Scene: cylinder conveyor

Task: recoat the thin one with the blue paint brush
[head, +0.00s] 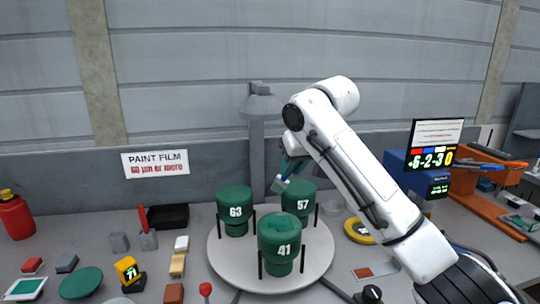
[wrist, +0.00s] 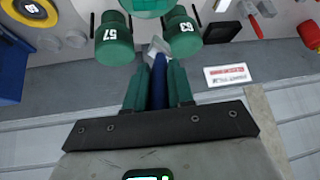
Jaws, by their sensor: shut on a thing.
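My gripper (wrist: 157,85) is shut on the blue paint brush (wrist: 159,84), its blue handle between green fingers and its pale tip pointing away. In the head view my gripper (head: 290,168) hangs above the turntable (head: 225,262), and the brush tip (head: 279,184) shows between cylinders 63 and 57, apparently above them. Three green cylinders stand upright on the turntable: 63 (head: 236,212) at back left, 57 (head: 298,204) at back right, 41 (head: 280,250) in front. Cylinders 57 (wrist: 114,38) and 63 (wrist: 182,32) also show in the wrist view.
A sign (head: 155,163) reads "PAINT FILM 60 µm or more". A lamp-like post (head: 257,150) stands behind the turntable. A yellow ring (head: 359,231) and a display (head: 435,146) are right.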

